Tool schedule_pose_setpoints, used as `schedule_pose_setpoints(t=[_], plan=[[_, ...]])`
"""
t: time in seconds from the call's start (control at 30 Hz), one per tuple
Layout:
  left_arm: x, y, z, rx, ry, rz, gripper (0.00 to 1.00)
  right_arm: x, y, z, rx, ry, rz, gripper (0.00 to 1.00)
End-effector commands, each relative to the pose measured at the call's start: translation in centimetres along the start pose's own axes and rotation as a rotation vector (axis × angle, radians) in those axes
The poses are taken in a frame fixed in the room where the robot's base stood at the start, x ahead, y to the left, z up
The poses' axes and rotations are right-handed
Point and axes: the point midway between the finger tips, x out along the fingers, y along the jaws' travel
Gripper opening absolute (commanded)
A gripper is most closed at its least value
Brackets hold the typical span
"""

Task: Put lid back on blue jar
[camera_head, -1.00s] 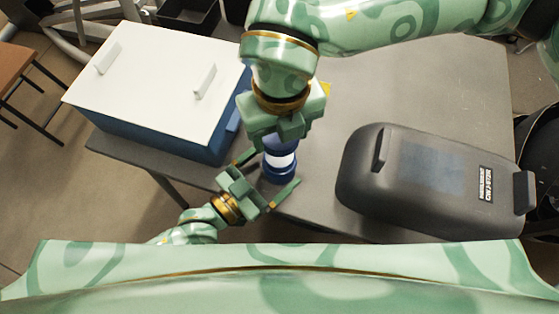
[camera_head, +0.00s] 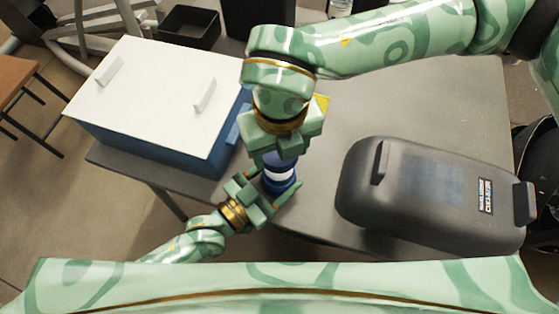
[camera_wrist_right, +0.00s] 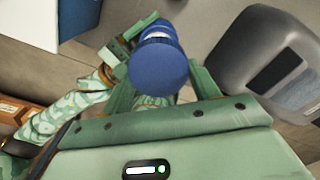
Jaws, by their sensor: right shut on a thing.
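The blue jar (camera_head: 279,186) with a white band stands upright near the table's front edge in the head view. My left gripper (camera_head: 276,184) reaches in from the lower left with its fingers on both sides of the jar; whether they press on it is unclear. My right gripper (camera_head: 281,154) comes down from above, shut on the blue lid (camera_head: 284,158) at the jar's top. In the right wrist view the round lid (camera_wrist_right: 158,70) lies in front of the jar, whose white band (camera_wrist_right: 155,36) shows behind. Whether the lid touches the jar's rim is hidden.
A blue box (camera_head: 180,145) with a white top stands left of the jar on the grey table (camera_head: 420,95). A dark grey rounded case (camera_head: 430,195) lies to the right. The table behind that case is clear. A black bin (camera_head: 190,25) is beyond the far left.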

Motion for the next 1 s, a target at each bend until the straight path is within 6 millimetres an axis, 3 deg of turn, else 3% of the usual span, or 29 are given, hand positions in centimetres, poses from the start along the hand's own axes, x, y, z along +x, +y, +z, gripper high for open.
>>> schedule_pose_setpoints(t=[0.27, 0.77, 1.0], plan=[[0.0, 0.0, 0.0, 0.000, 0.000, 0.000, 0.23, 3.8, 0.0, -0.1, 0.000, 0.000, 0.000, 0.39], [0.0, 0.0, 0.0, 0.000, 0.000, 0.000, 0.23, 3.9, 0.0, -0.1, 0.000, -0.001, 0.000, 0.39], [0.0, 0.0, 0.0, 0.000, 0.000, 0.000, 0.23, 4.9, 0.1, -0.1, 0.000, -0.001, 0.001, 0.39]])
